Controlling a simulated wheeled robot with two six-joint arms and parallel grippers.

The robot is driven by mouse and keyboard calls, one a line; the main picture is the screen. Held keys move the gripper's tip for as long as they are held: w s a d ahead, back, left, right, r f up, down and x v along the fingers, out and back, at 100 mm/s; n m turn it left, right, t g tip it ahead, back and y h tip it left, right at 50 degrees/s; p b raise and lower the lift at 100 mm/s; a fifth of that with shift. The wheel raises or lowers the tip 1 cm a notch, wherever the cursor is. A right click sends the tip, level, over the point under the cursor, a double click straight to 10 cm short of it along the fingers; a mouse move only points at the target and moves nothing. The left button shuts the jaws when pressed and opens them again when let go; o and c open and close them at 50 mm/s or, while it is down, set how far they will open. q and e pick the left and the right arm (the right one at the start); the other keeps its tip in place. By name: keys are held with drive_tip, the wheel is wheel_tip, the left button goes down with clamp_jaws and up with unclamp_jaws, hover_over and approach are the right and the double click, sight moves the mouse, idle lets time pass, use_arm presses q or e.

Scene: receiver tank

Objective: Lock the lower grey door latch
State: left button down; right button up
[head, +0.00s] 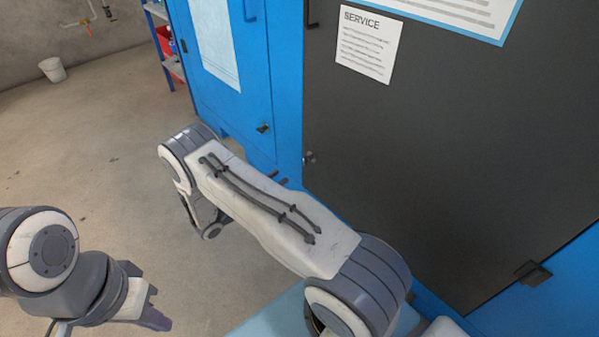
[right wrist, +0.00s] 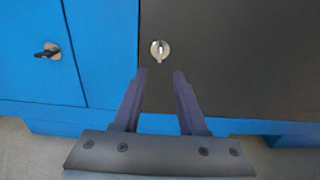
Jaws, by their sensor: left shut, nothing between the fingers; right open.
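The lower latch of the grey door (head: 309,158) sits near the bottom left edge of the dark grey door (head: 430,140). In the right wrist view the latch (right wrist: 160,50) is a round silver plate with a small upright knob. My right gripper (right wrist: 160,76) is open and empty; the latch appears just beyond its fingertips, between them, apart from them. My left gripper (head: 158,322) is shut and empty at the lower left, far from the door.
A blue door (head: 230,80) stands left of the grey door, with its own dark-handled latch (right wrist: 47,51). A hinge (head: 533,272) sits at the grey door's lower right. A white bucket (head: 53,69) and shelf stand farther back. The floor at left is clear.

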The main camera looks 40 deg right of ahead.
drive_tip(key=b, duration=0.3)
approach(312, 159)
drive_tip(key=w+d, duration=0.1)
drive_tip(key=d, duration=0.3)
drive_tip(key=shift+w+d+r, duration=0.1)
drive_tip(key=shift+d, duration=0.3)
drive_tip(key=shift+w+d+r, duration=0.1)
drive_tip(key=shift+d, duration=0.3)
clamp_jaws()
